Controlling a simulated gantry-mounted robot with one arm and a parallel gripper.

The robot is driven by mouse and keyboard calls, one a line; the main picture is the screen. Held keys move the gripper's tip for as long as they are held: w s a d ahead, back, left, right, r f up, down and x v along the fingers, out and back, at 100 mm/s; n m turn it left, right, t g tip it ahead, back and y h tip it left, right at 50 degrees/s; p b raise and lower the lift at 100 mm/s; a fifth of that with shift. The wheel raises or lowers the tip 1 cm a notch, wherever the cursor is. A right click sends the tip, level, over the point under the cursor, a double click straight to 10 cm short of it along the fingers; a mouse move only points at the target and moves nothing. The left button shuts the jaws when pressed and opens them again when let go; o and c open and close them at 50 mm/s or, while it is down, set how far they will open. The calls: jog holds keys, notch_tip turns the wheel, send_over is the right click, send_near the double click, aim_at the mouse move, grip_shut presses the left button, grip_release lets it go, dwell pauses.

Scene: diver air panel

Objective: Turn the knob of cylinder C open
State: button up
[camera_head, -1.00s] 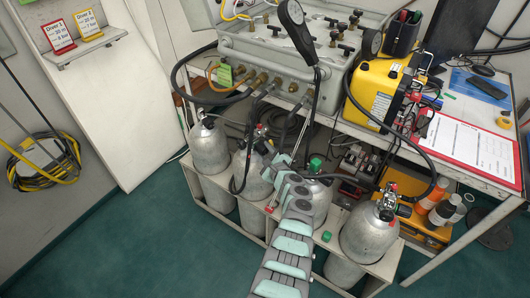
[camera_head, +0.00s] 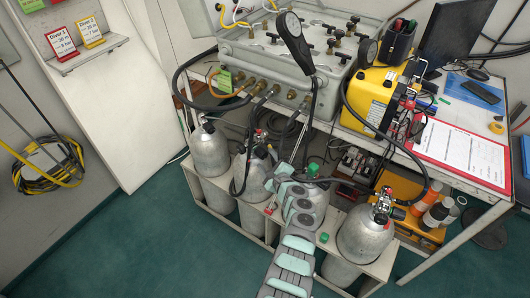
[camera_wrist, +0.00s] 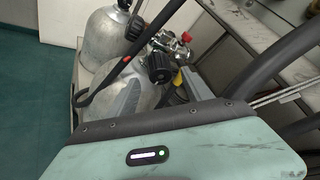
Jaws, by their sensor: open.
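Several grey air cylinders stand in a rack under the panel; I can read no letter on them, so I cannot tell which is C. The wrist view shows a near cylinder (camera_wrist: 130,100) with a black knob (camera_wrist: 158,68) and a red-marked valve (camera_wrist: 180,42).
Black hoses (camera_head: 312,115) hang from the grey panel (camera_head: 290,60) close to the valves and my arm. A yellow case (camera_head: 372,98) and red clipboard (camera_head: 462,150) lie on the bench. Open green floor (camera_head: 150,235) lies in front of the rack.

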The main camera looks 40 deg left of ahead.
jog(key=p+v, duration=0.4)
jog(key=v, duration=0.3)
jog(key=shift+p, duration=0.3)
jog(key=shift+d, duration=0.1)
